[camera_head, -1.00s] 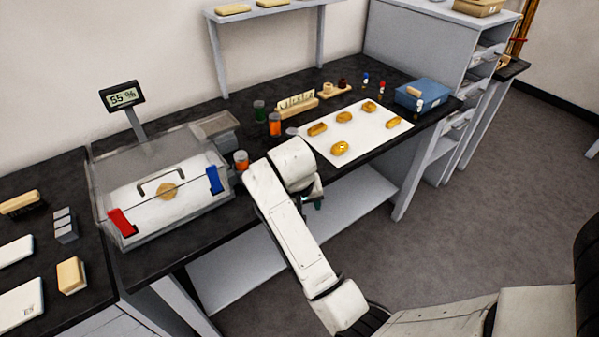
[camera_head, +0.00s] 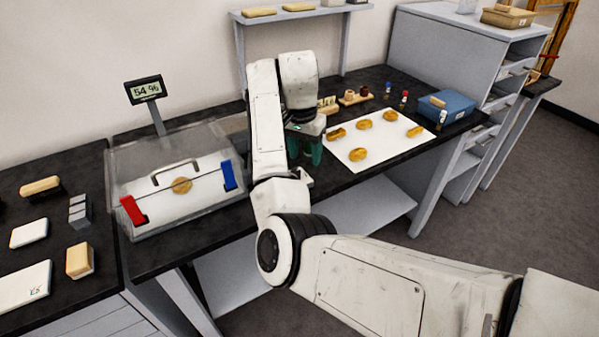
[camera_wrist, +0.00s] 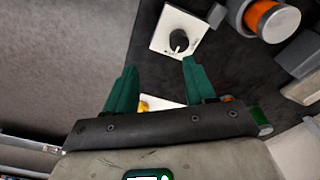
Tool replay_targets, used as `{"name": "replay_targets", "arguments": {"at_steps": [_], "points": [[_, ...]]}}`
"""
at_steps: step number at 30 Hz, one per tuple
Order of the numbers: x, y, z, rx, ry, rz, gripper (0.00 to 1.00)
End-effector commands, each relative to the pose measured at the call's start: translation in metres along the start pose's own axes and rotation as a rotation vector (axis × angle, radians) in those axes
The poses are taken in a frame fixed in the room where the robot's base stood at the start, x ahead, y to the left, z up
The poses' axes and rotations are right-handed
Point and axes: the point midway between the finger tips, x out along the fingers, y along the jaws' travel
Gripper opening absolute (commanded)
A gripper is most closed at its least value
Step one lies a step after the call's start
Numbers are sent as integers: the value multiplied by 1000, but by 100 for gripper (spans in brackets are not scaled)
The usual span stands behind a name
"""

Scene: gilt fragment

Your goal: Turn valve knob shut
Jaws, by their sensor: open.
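A black round knob (camera_wrist: 179,41) with a white pointer line sits on a square white plate (camera_wrist: 164,42) in the wrist view, just beyond my fingertips. Small marks show on the plate near the pointer, too small to read. My gripper (camera_wrist: 160,63) has two green fingers, spread apart with nothing between them, and they do not touch the knob. In the head view my gripper (camera_head: 305,152) points down over the front part of the dark bench, left of the white sheet. The knob is hidden behind my arm there.
A clear box (camera_head: 175,215) with red (camera_head: 132,210) and blue (camera_head: 229,175) clips stands left of my arm, with a display (camera_head: 147,90) behind it. A white sheet (camera_head: 375,165) with gold pieces lies right. An orange jar (camera_wrist: 271,20) stands near the knob.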

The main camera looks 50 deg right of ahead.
Motion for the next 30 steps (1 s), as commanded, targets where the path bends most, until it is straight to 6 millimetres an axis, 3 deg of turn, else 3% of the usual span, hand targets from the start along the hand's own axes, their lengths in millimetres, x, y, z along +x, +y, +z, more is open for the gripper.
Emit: {"name": "replay_targets", "arguments": {"at_steps": [1, 6, 11, 30], "points": [[-11, -11, -1, 20, -22, -12, 55], [-37, -29, 0, 68, -70, -24, 55], [-43, -34, 0, 81, -85, -25, 55], [50, -36, 9, 80, -86, -23, 55]]}}
